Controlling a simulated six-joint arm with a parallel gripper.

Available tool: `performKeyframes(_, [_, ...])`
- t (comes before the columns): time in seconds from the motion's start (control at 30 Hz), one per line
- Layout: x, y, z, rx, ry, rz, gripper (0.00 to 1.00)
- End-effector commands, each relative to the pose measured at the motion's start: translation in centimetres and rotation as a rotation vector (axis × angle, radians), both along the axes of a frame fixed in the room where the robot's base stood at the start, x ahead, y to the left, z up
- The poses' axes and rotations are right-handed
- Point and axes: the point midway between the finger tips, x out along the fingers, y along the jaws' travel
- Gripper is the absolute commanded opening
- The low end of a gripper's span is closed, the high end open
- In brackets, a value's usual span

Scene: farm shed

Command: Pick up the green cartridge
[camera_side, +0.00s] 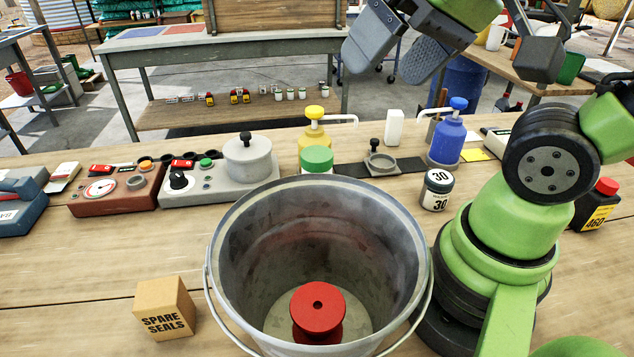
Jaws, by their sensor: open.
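A green-topped cylinder (316,157), which looks like the green cartridge, stands on the bench just behind the metal bucket. Its lower part is hidden by the bucket's rim, and only a little white shows under the green top. My gripper (388,68) is at the top of the view, well above the bench and up and to the right of the green-topped cylinder. Its two grey fingers are apart with nothing between them.
The metal bucket (235,262) holds a red spool (318,308).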

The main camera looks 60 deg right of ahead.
Motion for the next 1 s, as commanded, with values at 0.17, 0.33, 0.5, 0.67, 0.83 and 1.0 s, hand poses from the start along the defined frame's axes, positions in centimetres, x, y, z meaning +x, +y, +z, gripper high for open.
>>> performKeyframes(0.17, [4.5,-1.4,-1.1,-0.063,0.160,0.012,0.90])
performKeyframes(0.33, [9.0,-3.1,-3.8,-0.118,0.316,0.037,0.90])
performKeyframes(0.5, [12.4,-4.9,-7.7,-0.157,0.455,0.066,0.90])
performKeyframes(0.67, [13.9,-6.0,-10.5,-0.174,0.536,0.087,0.90])
performKeyframes(0.83, [14.3,-6.4,-12.3,-0.180,0.567,0.096,0.90])
performKeyframes(1.0, [14.3,-6.4,-14.9,-0.180,0.570,0.097,0.90])
